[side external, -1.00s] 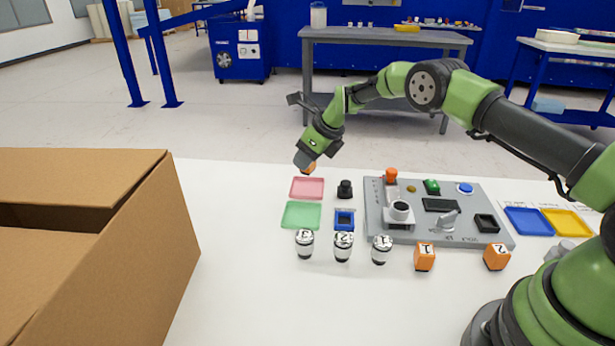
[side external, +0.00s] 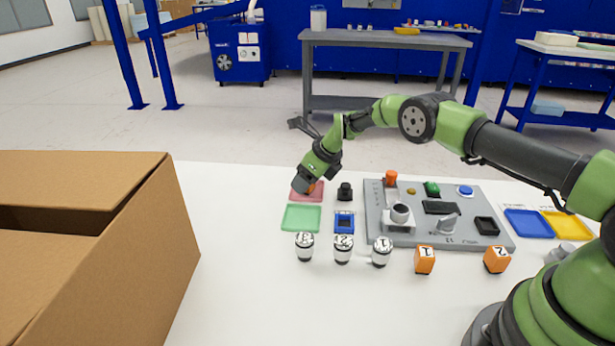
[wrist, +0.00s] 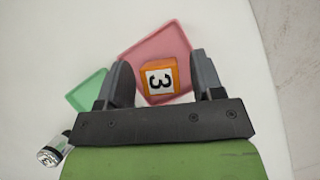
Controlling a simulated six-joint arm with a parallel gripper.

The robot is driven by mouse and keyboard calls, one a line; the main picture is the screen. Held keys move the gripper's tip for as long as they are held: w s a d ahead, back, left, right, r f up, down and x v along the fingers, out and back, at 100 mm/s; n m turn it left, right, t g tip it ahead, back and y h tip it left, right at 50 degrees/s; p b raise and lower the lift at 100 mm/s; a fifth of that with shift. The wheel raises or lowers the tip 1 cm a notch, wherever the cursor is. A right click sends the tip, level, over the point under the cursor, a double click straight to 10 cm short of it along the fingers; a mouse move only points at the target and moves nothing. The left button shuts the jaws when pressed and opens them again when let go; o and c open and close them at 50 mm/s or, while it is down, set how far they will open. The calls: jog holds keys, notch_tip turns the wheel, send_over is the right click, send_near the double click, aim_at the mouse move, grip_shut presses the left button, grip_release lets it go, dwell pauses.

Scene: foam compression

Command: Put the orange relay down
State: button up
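The orange relay (wrist: 160,77), a small block with a white face marked 3, sits on the pink tray (wrist: 134,60) in the wrist view. My gripper (wrist: 163,62) has its fingers on either side of it, with a visible gap on both sides, so it is open. In the side view, my gripper (side external: 304,187) is low over the pink tray (side external: 317,197) at the far left of the table, and mostly hides the relay.
A green tray (side external: 301,218) lies in front of the pink one. A black knob (side external: 345,191), blue part (side external: 344,221) and grey panel (side external: 378,225) stand to the right. Several numbered cylinders and orange blocks marked 1 (side external: 425,260) and 2 (side external: 497,260) line the front. A cardboard box (side external: 150,250) is at left.

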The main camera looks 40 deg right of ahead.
jog(key=shift+v, duration=0.9)
jog(key=v, duration=1)
jog(key=shift+r, duration=0.3)
jog(key=s+a+r+n, duration=0.3)
jog(key=s+r+n, duration=0.3)
jog(key=r, duration=0.2)
jog(key=s+a+r+n, duration=0.2)
jog(key=s+r+n, duration=0.35)
jog(key=r, duration=0.25)
jog(key=s+a+r+n, duration=0.1)
jog(key=s+n, duration=0.7)
jog(key=s, duration=0.2)
jog(key=s+a+r+n+t, duration=0.1)
jog(key=s+n, duration=0.7)
jog(key=s, duration=0.2)
jog(key=shift+a+r+t, duration=0.2)
jog(key=shift+a+t, duration=0.1)
jog(key=shift+a, duration=0.05)
jog(key=shift+s, duration=0.15)
